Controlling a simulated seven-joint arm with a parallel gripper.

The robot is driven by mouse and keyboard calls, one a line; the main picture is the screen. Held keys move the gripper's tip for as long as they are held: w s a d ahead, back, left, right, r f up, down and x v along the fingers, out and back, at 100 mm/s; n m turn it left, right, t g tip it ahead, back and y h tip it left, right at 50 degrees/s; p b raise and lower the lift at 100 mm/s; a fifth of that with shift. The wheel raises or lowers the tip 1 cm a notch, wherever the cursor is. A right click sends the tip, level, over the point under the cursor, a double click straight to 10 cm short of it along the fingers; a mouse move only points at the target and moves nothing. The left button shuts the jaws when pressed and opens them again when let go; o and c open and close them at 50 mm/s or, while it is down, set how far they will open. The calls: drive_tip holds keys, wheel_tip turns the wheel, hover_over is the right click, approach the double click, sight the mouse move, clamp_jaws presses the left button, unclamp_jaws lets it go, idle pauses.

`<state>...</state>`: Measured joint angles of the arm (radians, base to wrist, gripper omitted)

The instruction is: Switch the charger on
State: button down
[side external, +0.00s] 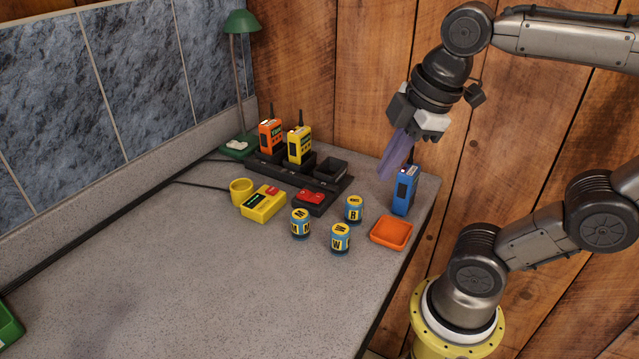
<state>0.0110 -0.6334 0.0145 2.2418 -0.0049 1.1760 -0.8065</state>
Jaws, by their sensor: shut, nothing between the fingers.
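The black charger (259,172) is a long dock at the back of the counter. An orange radio (270,136) and a yellow radio (299,146) stand in it, and its right-hand slot (331,168) looks empty. A black box with a red rocker switch (311,197) sits in front of the dock; which way the rocker is tipped is too small to tell. My gripper (386,174) has purple fingers, shut and empty. It appears in the air to the right of the dock, beside a blue radio (404,191) standing near the counter's right edge.
A yellow box with a red button (263,205) and a yellow cup (241,191) stand left of the switch box. Several blue-and-yellow cans (300,225) and an orange tray (391,233) are in front. A green lamp (240,22) stands behind. The front left counter is mostly clear.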

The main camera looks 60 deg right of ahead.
drive_tip(key=w+r+n+g, duration=0.2)
drive_tip(key=w+r+n, duration=0.2)
drive_tip(key=w+n, duration=0.1)
drive_tip(key=n+g, duration=0.2)
drive_tip(key=n, duration=0.2)
hover_over(321, 197)
drive_tip(key=s+a, duration=0.1)
drive_tip(key=s, duration=0.1)
drive_tip(key=shift+g, duration=0.7)
drive_tip(key=w, duration=0.1)
drive_tip(key=w+f, duration=0.1)
drive_tip(key=w+d+f, duration=0.1)
drive_tip(key=w, duration=0.1)
drive_tip(key=shift+d+f, duration=0.1)
drive_tip(key=f, duration=0.4)
drive_tip(key=s+f, duration=0.1)
drive_tip(key=f, duration=0.9)
drive_tip(key=shift+s, duration=0.35)
